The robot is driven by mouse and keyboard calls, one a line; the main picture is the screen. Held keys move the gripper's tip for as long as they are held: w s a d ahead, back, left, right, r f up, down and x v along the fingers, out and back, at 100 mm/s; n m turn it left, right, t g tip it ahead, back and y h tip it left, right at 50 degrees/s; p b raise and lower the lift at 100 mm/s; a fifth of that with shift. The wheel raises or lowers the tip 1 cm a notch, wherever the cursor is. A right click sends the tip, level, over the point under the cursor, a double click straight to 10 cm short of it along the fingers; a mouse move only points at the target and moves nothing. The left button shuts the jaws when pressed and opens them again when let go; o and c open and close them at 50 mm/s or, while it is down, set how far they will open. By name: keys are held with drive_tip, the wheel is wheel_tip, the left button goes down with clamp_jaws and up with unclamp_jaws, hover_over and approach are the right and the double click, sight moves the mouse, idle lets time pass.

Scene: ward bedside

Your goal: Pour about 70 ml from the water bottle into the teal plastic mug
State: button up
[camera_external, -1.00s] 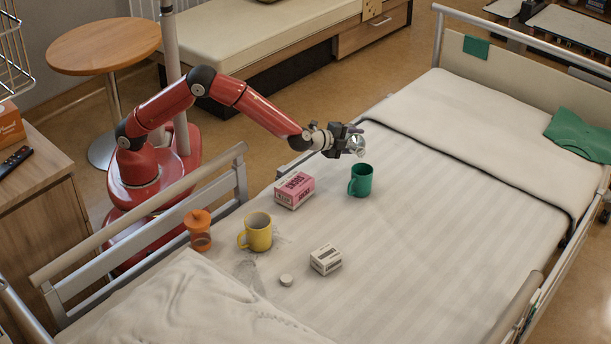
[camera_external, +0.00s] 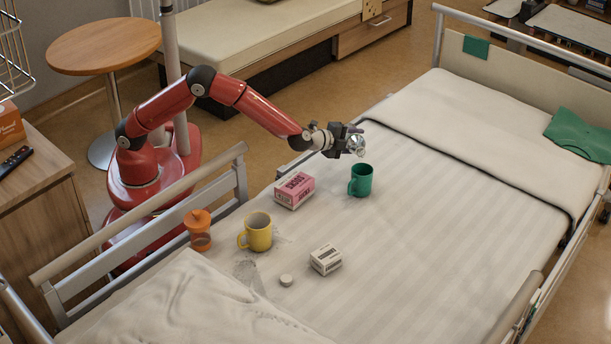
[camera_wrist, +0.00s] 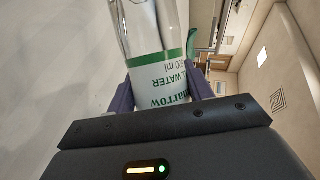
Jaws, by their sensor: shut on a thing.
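My gripper (camera_external: 345,141) is shut on the water bottle (camera_external: 356,146). In the wrist view the bottle (camera_wrist: 160,82) is clear with a white and green label, and sits between the two fingers. The bottle is tilted, its far end just above and slightly left of the teal plastic mug (camera_external: 361,181). The mug stands upright on the bed with its handle to the left. I cannot tell whether water is flowing or how much is in the mug.
On the bed (camera_external: 440,230) a pink box (camera_external: 294,190) lies left of the mug. A yellow mug (camera_external: 257,232), an orange cup (camera_external: 199,230), a white box (camera_external: 326,259) and a small white round item (camera_external: 286,280) are nearer. A bed rail (camera_external: 150,225) runs beside my base. The bed's right side is clear.

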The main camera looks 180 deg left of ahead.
sight(354, 142)
idle(0.8)
